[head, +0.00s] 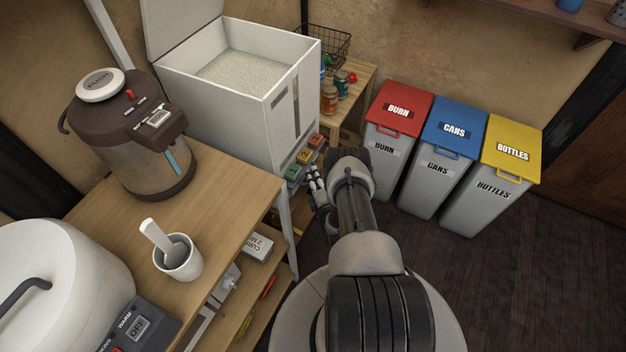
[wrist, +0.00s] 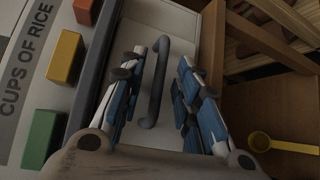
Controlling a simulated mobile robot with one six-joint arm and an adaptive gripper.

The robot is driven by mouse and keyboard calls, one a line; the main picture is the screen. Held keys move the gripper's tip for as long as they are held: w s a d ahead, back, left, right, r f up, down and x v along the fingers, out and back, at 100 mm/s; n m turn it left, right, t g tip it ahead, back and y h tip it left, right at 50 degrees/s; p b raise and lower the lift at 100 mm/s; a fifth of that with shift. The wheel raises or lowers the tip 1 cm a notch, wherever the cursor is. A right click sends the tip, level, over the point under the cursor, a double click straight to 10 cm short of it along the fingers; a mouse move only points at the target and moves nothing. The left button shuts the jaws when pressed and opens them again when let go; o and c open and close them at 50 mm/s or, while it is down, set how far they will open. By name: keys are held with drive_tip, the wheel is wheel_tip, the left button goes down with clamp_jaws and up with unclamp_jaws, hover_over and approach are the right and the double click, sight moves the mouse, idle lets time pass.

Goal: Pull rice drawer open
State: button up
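The white rice bin (head: 270,125) stands open-topped at the back in the head view, with rice (head: 240,70) inside. Its lower front, seen in the wrist view, has a pale drawer front (wrist: 130,38) with a dark curved handle (wrist: 156,85). My gripper (wrist: 172,58) is open, with one blue-padded finger on each side of the handle. I see no clear contact between the fingers and the handle. In the head view my gripper (head: 318,187) is low by the bin's front, and my arm hides part of that area. Whether the drawer stands slightly out cannot be told.
Green (wrist: 42,138), orange (wrist: 65,57) and red buttons sit beside the drawer front. A yellow scoop (wrist: 262,142) lies at right in the wrist view. A wooden counter (head: 215,210) is left of my arm, and labelled bins (head: 440,185) stand right. Dark floor is clear at lower right.

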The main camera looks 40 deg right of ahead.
drive_tip(key=shift+w, duration=0.2)
drive_tip(key=shift+c, duration=0.2)
clamp_jaws()
idle(0.5)
